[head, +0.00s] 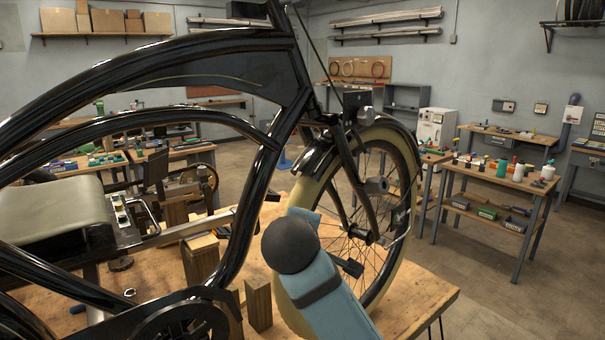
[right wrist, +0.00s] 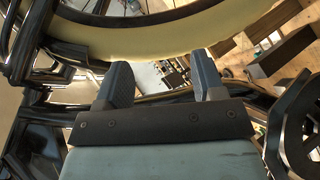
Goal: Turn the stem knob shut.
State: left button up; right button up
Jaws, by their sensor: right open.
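I cannot pick out the stem knob for certain. A small grey knob-like part (head: 377,186) shows among the spokes of the front wheel (head: 407,215) in the head view, but I cannot tell what it is. The black trike frame (head: 215,60) fills the left of that view. My right gripper (right wrist: 162,74) is open and empty in the right wrist view, its two dark fingers apart below the cream tyre (right wrist: 170,42). In the head view my blue arm rises from the bottom, in front of the wheel, and hides part of it. My left gripper is not in view.
The trike stands on a wooden bench (head: 425,290) with wooden blocks (head: 200,258) under the frame. Side tables (head: 490,177) with bottles and bins stand at the right. The floor (head: 525,285) at the right is clear. Frame tubes run close beside my right gripper.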

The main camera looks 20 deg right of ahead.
jog(key=w+a+r+n+t+h, duration=0.1)
jog(key=a+r+h, duration=0.1)
jog(key=r, duration=0.9)
jog(key=w+a+r+t+h, duration=0.1)
jog(key=a+r+t+h, duration=0.1)
jog(key=r, duration=1)
jog(key=h+p, duration=0.4)
jog(key=h, duration=0.1)
send_near(299, 4)
jog(key=x, duration=0.6)
jog(key=r+x, duration=0.1)
jog(key=x, duration=0.3)
jog(key=shift+r, duration=0.15)
jog(key=shift+w+d+r+t, duration=0.1)
jog(key=shift+w+d+t, duration=0.3)
jog(key=shift+w+d, duration=0.15)
jog(key=shift+c, duration=0.3)
jog(key=c, duration=0.9)
